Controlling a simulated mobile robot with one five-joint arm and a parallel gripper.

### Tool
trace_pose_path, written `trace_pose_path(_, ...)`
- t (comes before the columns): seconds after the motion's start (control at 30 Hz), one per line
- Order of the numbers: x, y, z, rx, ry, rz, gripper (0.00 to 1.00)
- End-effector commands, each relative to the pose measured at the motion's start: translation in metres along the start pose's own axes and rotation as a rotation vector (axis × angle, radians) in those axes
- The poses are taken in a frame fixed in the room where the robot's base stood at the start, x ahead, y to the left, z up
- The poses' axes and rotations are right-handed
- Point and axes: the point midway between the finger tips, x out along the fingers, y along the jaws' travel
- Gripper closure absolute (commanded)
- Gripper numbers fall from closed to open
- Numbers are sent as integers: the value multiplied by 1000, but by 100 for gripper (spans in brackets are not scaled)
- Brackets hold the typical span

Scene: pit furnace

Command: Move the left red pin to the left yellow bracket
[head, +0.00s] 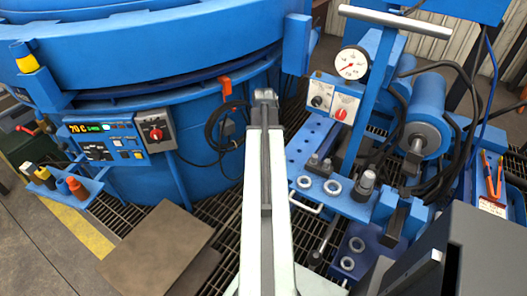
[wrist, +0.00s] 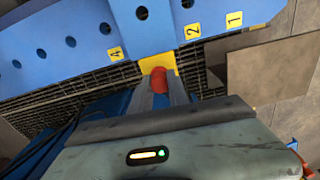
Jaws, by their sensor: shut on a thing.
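A red pin (wrist: 159,80) with a rounded end sits between the two fingers of my gripper (wrist: 161,91) in the wrist view. The gripper is shut on it. A yellow piece, which looks like a bracket (wrist: 157,63), lies just beyond the pin at the edge of a blue plate; I cannot tell whether they touch. The pin's lower part is hidden by the fingers. In the head view my arm reaches forward and the held pin cannot be made out. I cannot tell left from right among the brackets.
The blue plate (wrist: 70,52) has round holes and yellow number tags 4, 2 and 1. A brown floor plate (head: 155,250) lies on the grating. The blue furnace (head: 150,50), its control panel (head: 105,140) and a side shelf (head: 62,198) with several coloured-top posts stand left; a hydraulic unit (head: 425,105) stands right.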

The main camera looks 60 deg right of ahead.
Motion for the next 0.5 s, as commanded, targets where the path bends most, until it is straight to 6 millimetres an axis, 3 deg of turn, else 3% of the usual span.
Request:
trace_pose_path(0.27,0,0,0,0,0,0,100)
trace_pose_path(0.3,0,0,0,-1,0,0,68)
trace_pose_path(0.33,0,0,0,-1,0,0,60)
trace_pose_path(0.37,0,0,0,-1,0,0,54)
trace_pose_path(0.5,0,0,0,-1,0,0,54)
